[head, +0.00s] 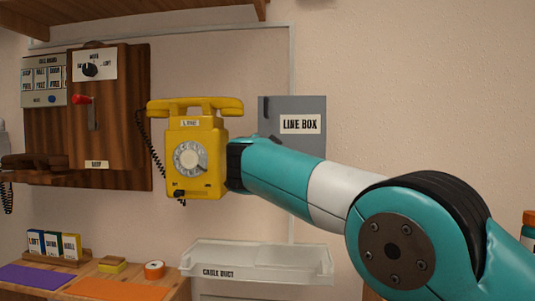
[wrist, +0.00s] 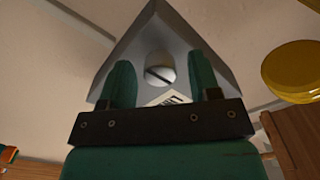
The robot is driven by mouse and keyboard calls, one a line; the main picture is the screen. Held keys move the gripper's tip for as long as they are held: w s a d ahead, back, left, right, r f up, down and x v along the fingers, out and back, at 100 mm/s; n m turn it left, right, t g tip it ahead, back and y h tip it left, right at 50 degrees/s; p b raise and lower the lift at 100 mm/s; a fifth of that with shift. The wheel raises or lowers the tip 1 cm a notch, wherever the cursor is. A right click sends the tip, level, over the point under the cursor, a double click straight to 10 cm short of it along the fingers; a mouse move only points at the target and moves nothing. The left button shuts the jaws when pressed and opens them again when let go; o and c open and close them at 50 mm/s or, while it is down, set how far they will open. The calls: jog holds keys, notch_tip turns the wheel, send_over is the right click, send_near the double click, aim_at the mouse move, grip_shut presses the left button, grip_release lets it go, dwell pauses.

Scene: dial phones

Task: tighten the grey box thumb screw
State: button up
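The grey box (head: 310,148) labelled LINE BOX is on the wall right of the yellow phone, partly hidden by my arm. In the wrist view the grey box (wrist: 160,25) fills the upper middle. Its thumb screw (wrist: 160,70) is a round grey head with a dark slot running diagonally. My gripper (wrist: 159,62) is open, with one green finger on each side of the screw in the picture. A gap shows between the screw and each finger. I cannot tell how deep the fingers reach. The screw and my fingertips cannot be made out in the head view.
The yellow dial phone (head: 207,135) stands close by my wrist; a yellow round part (wrist: 300,70) shows at right in the wrist view. A clear CABLE DUCT tray (head: 225,270) is below. A wooden switch panel (head: 115,130) is at left. Wall at upper right is bare.

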jog(key=s+b, duration=0.4)
jog(key=s, duration=1.3)
jog(key=shift+s+a, duration=0.2)
jog(key=shift+a, duration=0.1)
